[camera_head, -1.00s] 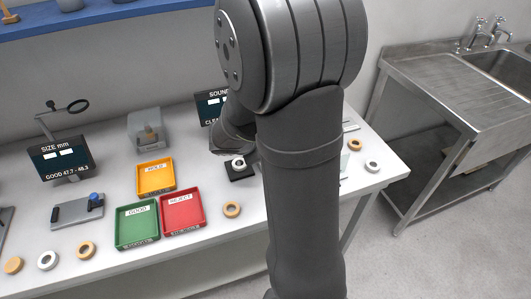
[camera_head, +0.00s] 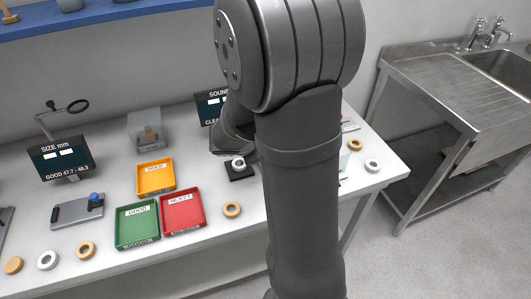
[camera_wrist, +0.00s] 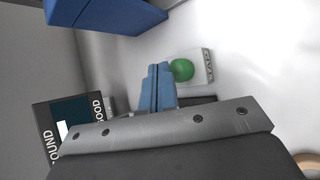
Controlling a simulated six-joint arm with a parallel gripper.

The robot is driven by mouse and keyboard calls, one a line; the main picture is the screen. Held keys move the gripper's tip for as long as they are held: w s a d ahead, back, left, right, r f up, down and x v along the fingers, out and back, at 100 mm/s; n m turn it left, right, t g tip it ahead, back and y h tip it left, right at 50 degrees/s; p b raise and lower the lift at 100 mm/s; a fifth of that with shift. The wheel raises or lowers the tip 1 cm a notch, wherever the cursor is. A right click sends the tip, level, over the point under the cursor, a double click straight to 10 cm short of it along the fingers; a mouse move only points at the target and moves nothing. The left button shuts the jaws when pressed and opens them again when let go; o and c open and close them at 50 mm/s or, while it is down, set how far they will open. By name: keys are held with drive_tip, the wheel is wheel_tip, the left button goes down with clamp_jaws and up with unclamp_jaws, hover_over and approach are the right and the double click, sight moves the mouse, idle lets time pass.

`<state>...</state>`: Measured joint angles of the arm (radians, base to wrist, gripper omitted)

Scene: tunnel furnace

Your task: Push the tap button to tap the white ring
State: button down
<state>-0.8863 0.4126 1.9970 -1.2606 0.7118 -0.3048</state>
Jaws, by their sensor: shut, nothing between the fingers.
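The green tap button (camera_wrist: 182,69) sits on a pale labelled box (camera_wrist: 196,66) in the wrist view. My gripper (camera_wrist: 158,68) shows there as two blue fingers shut together with nothing between them. Its tips are right beside the button, to its left in the picture; I cannot tell whether they touch it. A white ring (camera_head: 238,163) lies on a black pad (camera_head: 241,173) in the head view, just left of my arm. My arm hides the button and my fingers in the head view.
The sound screen (camera_head: 211,106) stands behind the pad and shows in the wrist view (camera_wrist: 70,123). Red (camera_head: 183,211), green (camera_head: 137,225) and orange (camera_head: 156,177) trays lie to the left. Several loose rings lie along the table (camera_head: 205,244). A steel sink bench (camera_head: 440,85) stands at right.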

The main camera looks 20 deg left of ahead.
drive_tip(key=shift+f, duration=0.3)
drive_tip(key=shift+f, duration=0.8)
idle(0.7)
idle(0.4)
drive_tip(key=shift+r, duration=1.25)
drive_tip(key=shift+r, duration=2.5)
drive_tip(key=shift+f, duration=0.1)
wheel_tip(320, 180, up, 4)
drive_tip(key=shift+f, duration=0.2)
